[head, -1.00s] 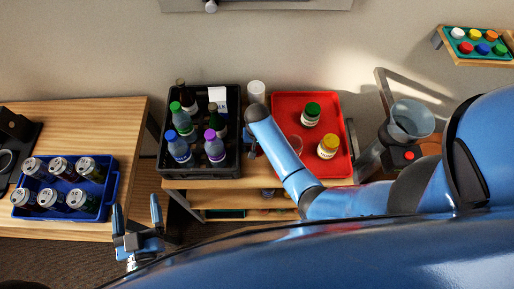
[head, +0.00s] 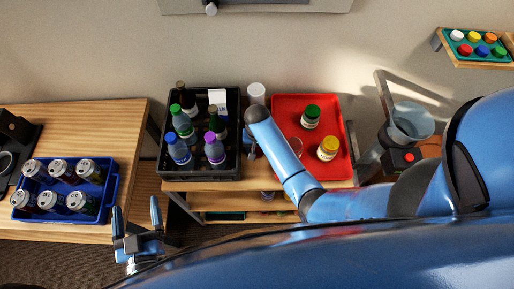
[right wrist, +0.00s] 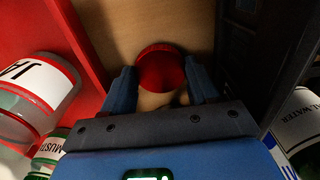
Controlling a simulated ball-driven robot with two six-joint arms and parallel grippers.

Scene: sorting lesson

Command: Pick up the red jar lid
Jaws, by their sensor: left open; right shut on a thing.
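The red jar lid (right wrist: 161,68) shows in the right wrist view between the two fingers of my right gripper (right wrist: 162,84), over the wooden top. The fingers are shut on its sides. In the head view the lid is hidden by my right arm, and this gripper (head: 252,150) is only partly seen, between the black crate and the red tray. My left gripper (head: 137,208) is open and empty, beside the front right corner of the left table.
A black crate (head: 204,176) of bottles stands left of the right gripper. A red tray (head: 338,110) with a green-lidded jar (head: 311,116) and a yellow-lidded jar (head: 328,148) is right. A blue crate (head: 112,190) of cans is far left. A rack of colored caps (head: 474,50) is upper right.

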